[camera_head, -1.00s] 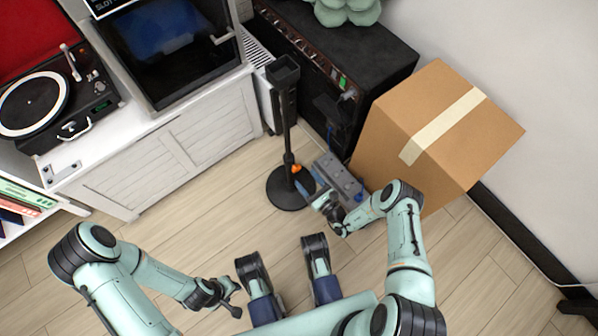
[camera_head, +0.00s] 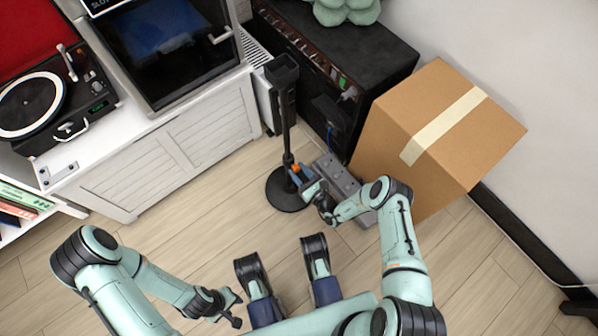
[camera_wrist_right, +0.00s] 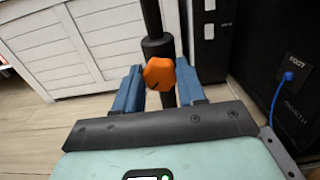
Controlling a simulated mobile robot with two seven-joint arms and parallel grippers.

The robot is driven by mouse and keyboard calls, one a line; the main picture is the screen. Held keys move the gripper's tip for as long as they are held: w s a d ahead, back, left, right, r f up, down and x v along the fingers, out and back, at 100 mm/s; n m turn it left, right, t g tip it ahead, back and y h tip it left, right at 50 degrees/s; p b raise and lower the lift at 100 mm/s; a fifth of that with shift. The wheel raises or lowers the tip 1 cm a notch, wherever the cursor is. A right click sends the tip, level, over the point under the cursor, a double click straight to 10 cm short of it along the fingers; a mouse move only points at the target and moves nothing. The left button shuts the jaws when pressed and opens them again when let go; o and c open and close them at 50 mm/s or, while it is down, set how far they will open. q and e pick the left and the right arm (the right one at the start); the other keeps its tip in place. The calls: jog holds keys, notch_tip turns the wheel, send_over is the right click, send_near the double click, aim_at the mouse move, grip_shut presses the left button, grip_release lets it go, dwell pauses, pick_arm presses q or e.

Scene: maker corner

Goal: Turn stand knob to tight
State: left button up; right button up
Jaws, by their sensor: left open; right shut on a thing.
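The black stand (camera_head: 287,112) stands upright on a round base on the floor, with a small holder on top. Its orange knob (camera_wrist_right: 159,73) is on the dark collar of the pole, and it also shows small in the head view (camera_head: 296,168). My right gripper (camera_wrist_right: 160,88) has its blue fingers on either side of the knob and is shut on it. In the head view the right gripper (camera_head: 299,174) reaches the pole from the lower right and partly hides the knob. My left gripper (camera_head: 238,308) is open and empty, low over the floor, away from the stand.
A grey pedal-like box (camera_head: 340,178) lies on the floor right of the stand. A cardboard box (camera_head: 440,130) and a black amplifier (camera_head: 370,55) are close behind. A white cabinet (camera_head: 170,160) stands left. A blue cable (camera_wrist_right: 280,95) hangs from a socket. Front-left floor is clear.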

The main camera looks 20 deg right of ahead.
jog(key=shift+m, duration=0.3)
jog(key=m, duration=0.5)
jog(key=shift+d, duration=0.15)
jog(key=m, duration=0.4)
jog(key=shift+f, duration=0.1)
jog(key=m, duration=0.3)
jog(key=shift+m, duration=0.4)
jog(key=m, duration=0.3)
jog(key=shift+m, duration=0.3)
jog(key=m, duration=0.3)
jog(key=shift+f+m, duration=0.1)
jog(key=shift+m, duration=0.2)
jog(key=m, duration=0.6)
jog(key=shift+m, duration=0.3)
